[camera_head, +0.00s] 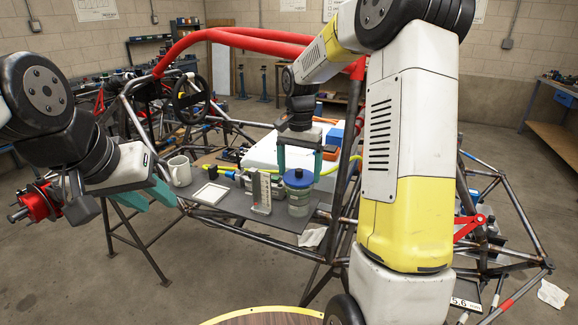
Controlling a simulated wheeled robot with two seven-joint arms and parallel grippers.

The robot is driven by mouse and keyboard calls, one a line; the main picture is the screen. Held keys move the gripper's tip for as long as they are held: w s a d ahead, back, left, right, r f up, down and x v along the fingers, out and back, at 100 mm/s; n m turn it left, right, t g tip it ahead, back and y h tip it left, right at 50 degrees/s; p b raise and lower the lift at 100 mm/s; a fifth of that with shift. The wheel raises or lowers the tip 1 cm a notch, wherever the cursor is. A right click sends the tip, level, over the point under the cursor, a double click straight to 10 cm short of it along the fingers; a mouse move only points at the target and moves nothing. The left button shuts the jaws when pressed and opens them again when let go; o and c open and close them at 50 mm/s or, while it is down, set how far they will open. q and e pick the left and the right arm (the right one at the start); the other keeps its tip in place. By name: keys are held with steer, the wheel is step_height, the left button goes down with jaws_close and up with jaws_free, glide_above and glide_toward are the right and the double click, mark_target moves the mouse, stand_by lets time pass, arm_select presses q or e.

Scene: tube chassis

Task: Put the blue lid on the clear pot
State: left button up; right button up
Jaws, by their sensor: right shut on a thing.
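The clear pot (299,204) stands on a dark grey board near the middle of the view. The blue lid (298,179) is at the pot's mouth, directly above it; I cannot tell whether it rests on the rim or is held just over it. My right gripper (299,170) points down over the pot, its teal fingers on either side of the lid, shut on the lid. My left gripper (150,196) is at the left, apart from the pot. Its teal fingers look spread and empty.
The grey board (233,218) also holds a white mug (180,171), a white square frame (211,193), an upright metal block (261,192) and a dark jar. A yellow-green tube (343,167) runs behind the pot. Chassis tubes, including red ones (235,38), surround the board.

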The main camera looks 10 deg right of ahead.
mark_target(299, 169)
steer(key=shift+f, duration=0.6)
steer(key=o, duration=1)
steer(key=shift+o, duration=0.2)
steer(key=shift+r, duration=5.5)
